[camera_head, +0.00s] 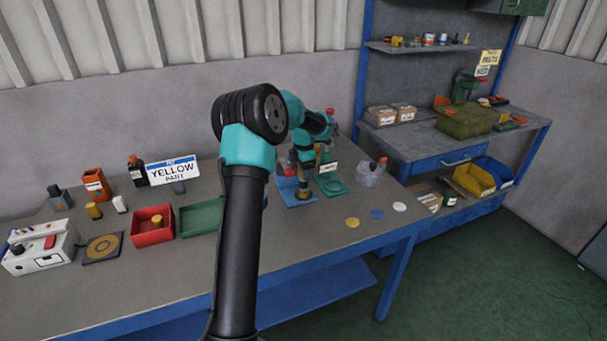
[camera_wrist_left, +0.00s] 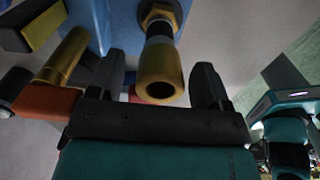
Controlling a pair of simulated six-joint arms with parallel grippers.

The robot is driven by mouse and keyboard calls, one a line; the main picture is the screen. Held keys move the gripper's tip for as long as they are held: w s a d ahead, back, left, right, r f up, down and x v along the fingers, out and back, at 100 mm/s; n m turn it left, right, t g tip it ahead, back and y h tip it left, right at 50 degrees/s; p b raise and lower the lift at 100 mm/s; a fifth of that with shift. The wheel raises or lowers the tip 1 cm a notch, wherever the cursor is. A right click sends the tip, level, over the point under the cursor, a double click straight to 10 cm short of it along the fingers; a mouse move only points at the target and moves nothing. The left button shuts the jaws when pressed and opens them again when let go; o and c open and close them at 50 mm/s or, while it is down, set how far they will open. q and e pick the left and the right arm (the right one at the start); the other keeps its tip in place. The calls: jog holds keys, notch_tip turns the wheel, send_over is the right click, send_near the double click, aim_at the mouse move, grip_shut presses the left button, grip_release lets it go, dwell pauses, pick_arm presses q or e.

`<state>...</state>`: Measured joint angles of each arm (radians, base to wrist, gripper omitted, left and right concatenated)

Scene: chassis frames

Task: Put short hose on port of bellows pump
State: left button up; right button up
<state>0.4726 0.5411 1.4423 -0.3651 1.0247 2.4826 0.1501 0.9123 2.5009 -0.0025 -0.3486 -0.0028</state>
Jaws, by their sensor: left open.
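My left gripper (camera_head: 303,180) reaches over a blue-based fixture (camera_head: 290,194) on the bench. In the left wrist view its two black fingers (camera_wrist_left: 158,88) are open, one on each side of a gold, open-ended tube (camera_wrist_left: 160,78). The tube joins a dark shaft and brass hex nut (camera_wrist_left: 158,14) on a blue body (camera_wrist_left: 118,22). I cannot tell whether this tube is the short hose or the port. A second gold tube (camera_wrist_left: 64,56) with an orange part (camera_wrist_left: 46,102) lies to the left. No pump is clearly identifiable. My right gripper is not clearly seen.
A green plate (camera_head: 333,186) and a clear round container (camera_head: 370,176) stand right of the fixture. A red bin (camera_head: 152,236), a green tray (camera_head: 199,218) and a white device (camera_head: 40,250) stand left. A shelved workbench (camera_head: 450,150) stands behind.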

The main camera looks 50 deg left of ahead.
pick_arm(q)
notch_tip(320, 180, up, 10)
jog(key=shift+r, duration=0.15)
dwell(0.6)
